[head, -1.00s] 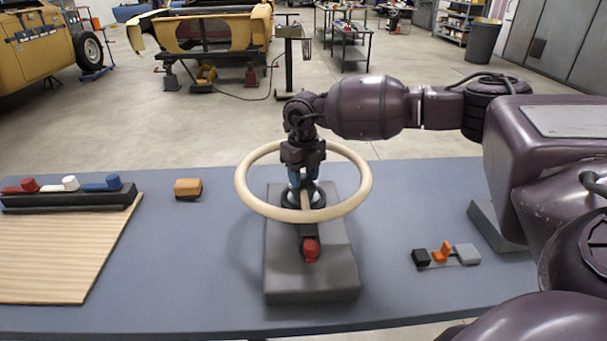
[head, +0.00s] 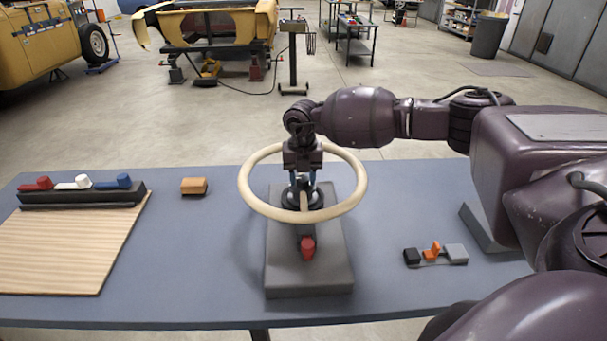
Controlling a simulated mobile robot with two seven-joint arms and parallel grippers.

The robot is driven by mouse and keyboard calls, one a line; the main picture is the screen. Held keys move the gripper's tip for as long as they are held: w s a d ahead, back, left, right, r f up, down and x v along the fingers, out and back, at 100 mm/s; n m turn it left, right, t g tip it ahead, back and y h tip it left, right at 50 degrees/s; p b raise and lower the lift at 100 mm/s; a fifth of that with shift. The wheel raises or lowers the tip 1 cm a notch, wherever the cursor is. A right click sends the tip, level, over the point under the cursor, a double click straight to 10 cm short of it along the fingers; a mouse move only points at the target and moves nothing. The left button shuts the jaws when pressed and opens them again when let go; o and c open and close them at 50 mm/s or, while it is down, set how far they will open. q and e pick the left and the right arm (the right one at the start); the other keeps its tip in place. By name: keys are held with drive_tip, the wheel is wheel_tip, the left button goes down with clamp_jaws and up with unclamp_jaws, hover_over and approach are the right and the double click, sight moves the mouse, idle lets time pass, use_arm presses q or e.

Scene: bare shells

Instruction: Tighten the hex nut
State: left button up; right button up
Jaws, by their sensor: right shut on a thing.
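A cream steering wheel (head: 255,203) sits level over a grey block (head: 310,283) on the blue-grey table. Its dark hub (head: 318,200) is at the middle of the ring. My right gripper (head: 302,184) points straight down at the hub, inside the ring. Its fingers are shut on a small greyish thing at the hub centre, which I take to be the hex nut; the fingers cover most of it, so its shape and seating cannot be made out. A red knob (head: 308,248) is on the block in front of the wheel. My left gripper is not in view.
On the left are a wooden board (head: 60,250) and a black rack (head: 80,199) with red, white and blue pieces. An orange-brown block (head: 194,186) lies behind. Small black, orange and grey parts (head: 433,253) lie at the right. Table between board and block is clear.

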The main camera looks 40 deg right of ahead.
sight(302, 178)
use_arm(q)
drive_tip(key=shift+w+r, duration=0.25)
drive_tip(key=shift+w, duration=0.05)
use_arm(e)
drive_tip(key=o, duration=0.9)
drive_tip(key=shift+o, duration=0.2)
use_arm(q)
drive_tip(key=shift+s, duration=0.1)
use_arm(e)
drive_tip(key=shift+r, duration=0.3)
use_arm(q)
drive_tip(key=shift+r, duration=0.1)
use_arm(e)
wheel_tip(302, 178, up, 10)
drive_tip(key=shift+r, duration=0.15)
